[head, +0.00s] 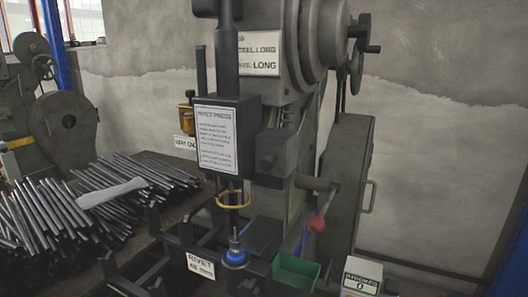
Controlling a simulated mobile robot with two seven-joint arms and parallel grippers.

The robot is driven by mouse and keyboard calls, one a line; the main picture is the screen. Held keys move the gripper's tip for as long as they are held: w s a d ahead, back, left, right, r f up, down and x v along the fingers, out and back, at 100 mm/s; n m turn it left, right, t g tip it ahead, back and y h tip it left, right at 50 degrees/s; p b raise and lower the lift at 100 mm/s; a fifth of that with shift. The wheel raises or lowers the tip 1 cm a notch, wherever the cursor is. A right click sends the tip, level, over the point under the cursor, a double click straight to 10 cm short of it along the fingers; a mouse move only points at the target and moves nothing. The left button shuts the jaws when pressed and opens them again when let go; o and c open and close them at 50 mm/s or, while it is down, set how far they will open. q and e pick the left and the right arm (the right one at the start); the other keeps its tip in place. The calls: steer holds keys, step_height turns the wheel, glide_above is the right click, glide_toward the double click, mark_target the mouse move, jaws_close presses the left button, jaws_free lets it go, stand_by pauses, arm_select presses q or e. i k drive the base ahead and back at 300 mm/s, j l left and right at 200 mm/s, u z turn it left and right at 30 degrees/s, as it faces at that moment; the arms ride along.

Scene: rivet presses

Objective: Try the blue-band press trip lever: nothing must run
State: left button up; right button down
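A dark grey rivet press (285,150) fills the middle of the head view. A blue ring (234,257) sits around the lower tool, below a yellow ring (233,198) on the upper tool. A small counter box (362,281) at the lower right seems to read "STROKES 0". Neither of my grippers is in view, and nothing is seen touching the lever.
A green bin (296,270) stands below the lever. A "RIVET" sign (200,266) hangs in front, beside black brackets (150,220). Metal rods (50,220) are heaped at left with a pale cloth-like piece (110,192). A grey cabinet (345,185) stands right; another machine (62,125) is left.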

mark_target(316, 223)
steer(key=l, duration=0.5)
steer(key=i+l+z, duration=0.15)
steer(key=l+z, duration=0.3)
steer(key=i+l+z, duration=0.15)
steer(key=z, duration=0.3)
steer(key=i+l+u, duration=0.35)
steer(key=u, duration=0.3)
steer(key=l+u, duration=0.15)
steer(key=u, duration=0.3)
steer(key=i+l+u, duration=0.1)
steer(key=u, duration=0.3)
steer(key=i+l+u, duration=0.15)
steer(key=l+u, duration=0.5)
steer(key=u, duration=0.2)
steer(key=i, duration=0.05)
